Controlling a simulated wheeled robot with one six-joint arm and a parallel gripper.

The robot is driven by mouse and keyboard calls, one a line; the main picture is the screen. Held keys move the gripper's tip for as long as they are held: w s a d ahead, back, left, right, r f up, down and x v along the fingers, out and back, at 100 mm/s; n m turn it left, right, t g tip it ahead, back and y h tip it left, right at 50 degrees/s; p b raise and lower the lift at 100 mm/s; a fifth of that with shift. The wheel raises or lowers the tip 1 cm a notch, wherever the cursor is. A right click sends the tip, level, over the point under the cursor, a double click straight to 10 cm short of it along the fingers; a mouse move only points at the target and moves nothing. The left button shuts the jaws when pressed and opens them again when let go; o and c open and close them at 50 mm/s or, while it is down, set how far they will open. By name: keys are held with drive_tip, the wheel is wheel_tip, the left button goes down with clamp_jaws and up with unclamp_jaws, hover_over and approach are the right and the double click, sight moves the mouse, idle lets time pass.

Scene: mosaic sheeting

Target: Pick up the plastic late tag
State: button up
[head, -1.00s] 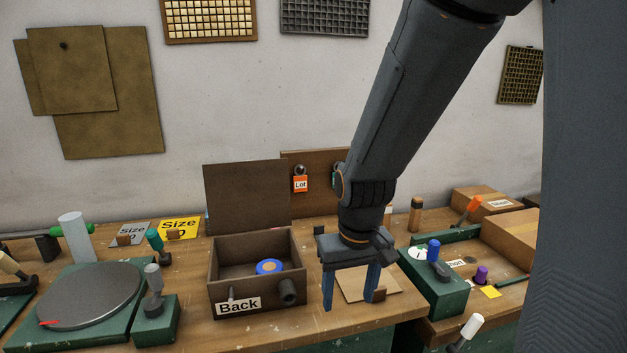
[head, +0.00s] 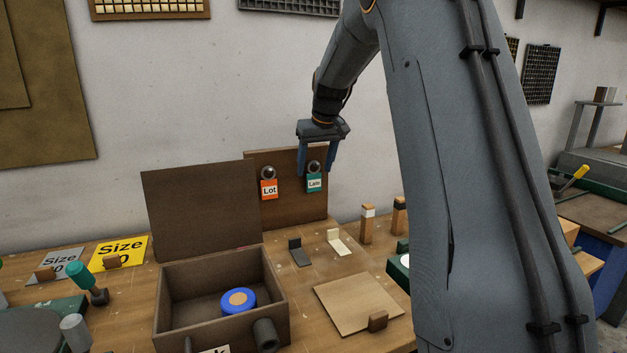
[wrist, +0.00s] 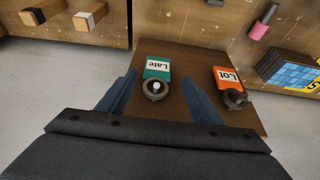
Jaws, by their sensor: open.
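The plastic late tag (head: 314,184) is a teal tag with a white "Late" label, hanging from a round dark knob on the upright brown board (head: 292,210). In the wrist view the late tag (wrist: 157,69) shows upside down with its knob, between my finger lines and nearer the left finger. My gripper (head: 318,174) is open and empty, with blue fingers pointing down in front of the board at about the height of the tag's knob. In the wrist view my gripper (wrist: 160,98) has its fingers on both sides of the late tag. Contact with the tag cannot be seen.
An orange "Lot" tag (head: 269,189) hangs on a knob just left of the late tag. A dark open box (head: 275,313) with a raised lid holds a blue roll (head: 238,301). Small holders and a square wooden board (head: 345,305) lie on the bench at right.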

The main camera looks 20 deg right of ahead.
sight(314, 178)
drive_tip(key=shift+d+p+x, duration=0.15)
drive_tip(key=shift+p+x, duration=0.25)
drive_tip(key=shift+x, duration=0.95)
drive_tip(key=shift+d+p+x, duration=0.1)
drive_tip(key=shift+p+x, duration=0.25)
drive_tip(key=shift+x, duration=1.05)
drive_tip(key=shift+s, duration=0.15)
drive_tip(key=c, duration=1.1)
